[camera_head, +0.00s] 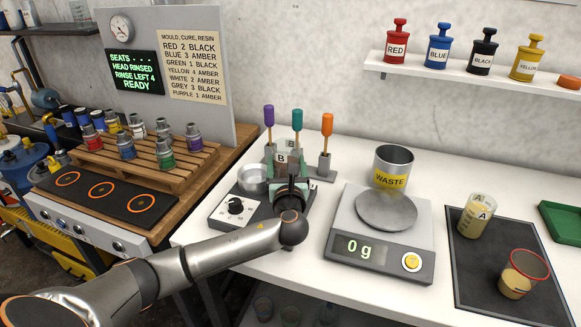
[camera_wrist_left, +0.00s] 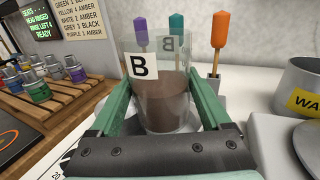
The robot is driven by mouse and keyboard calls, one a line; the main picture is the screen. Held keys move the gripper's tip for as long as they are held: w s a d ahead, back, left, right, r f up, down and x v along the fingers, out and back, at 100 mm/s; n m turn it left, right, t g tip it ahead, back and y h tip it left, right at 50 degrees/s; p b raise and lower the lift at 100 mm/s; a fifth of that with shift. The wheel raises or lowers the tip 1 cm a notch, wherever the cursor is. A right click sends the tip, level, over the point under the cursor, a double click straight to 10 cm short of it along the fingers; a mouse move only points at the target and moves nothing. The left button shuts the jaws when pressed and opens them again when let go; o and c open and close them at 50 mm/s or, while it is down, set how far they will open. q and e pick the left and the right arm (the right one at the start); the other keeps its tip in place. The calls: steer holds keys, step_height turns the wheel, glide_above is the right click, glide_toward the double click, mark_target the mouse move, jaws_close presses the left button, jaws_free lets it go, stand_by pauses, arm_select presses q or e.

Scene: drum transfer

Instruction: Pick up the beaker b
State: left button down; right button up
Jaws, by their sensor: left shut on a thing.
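Beaker B (camera_wrist_left: 165,105) is a clear glass beaker with a white label marked B and brown contents in its lower part. It stands upright between the green fingers of my left gripper (camera_wrist_left: 163,118), which is shut on it. In the head view my left gripper (camera_head: 286,180) is at the black device with the dial, and beaker B (camera_head: 281,158) is mostly hidden behind it. I cannot tell whether the beaker's base touches what is below. My right gripper is not in view.
Purple, teal and orange-handled tools (camera_head: 327,128) stand just behind the beaker. A scale (camera_head: 376,250) reading 0 g and a WASTE container (camera_head: 392,165) are to the right. Beaker A (camera_head: 476,218) and a red-rimmed beaker (camera_head: 522,275) stand on a dark mat (camera_head: 475,290).

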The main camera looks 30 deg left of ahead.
arm_select(q)
steer(key=s+d+r, duration=0.1)
steer(key=s+r, duration=0.5)
steer(key=s, duration=0.4)
steer(key=shift+s+r+p, duration=0.25)
steer(key=shift+s+p, duration=0.05)
steer(key=shift+s, duration=0.1)
